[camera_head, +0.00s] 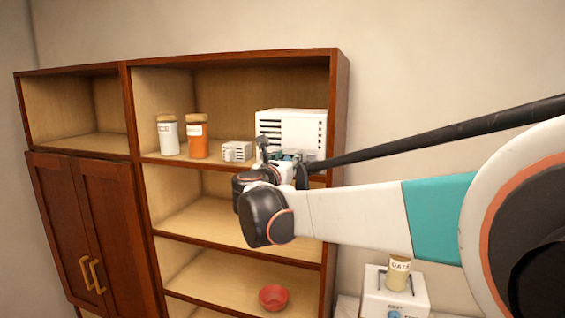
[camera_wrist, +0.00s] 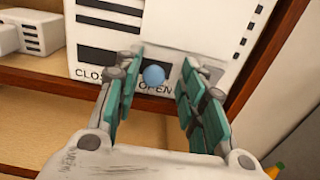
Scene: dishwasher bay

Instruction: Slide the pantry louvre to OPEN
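The pantry louvre is a white box with dark slats (camera_head: 305,128) on the shelf; its front fills the top of the wrist view (camera_wrist: 150,25). A round blue knob (camera_wrist: 153,75) sits low on its front, just above the printed word OPEN (camera_wrist: 156,89). A partly hidden word beginning CLOS (camera_wrist: 88,74) is printed to the left. My gripper (camera_wrist: 163,62) is open, with one teal-padded finger on each side of the knob and visible gaps to both. In the head view my gripper (camera_head: 277,157) is at the box's lower front and hides the knob.
A small white slatted box (camera_head: 237,151), an orange jar (camera_head: 197,137) and a white jar (camera_head: 168,136) stand left on the same shelf. A red bowl (camera_head: 273,297) is on a lower shelf. The shelf's wooden front edge (camera_wrist: 45,82) runs below the louvre.

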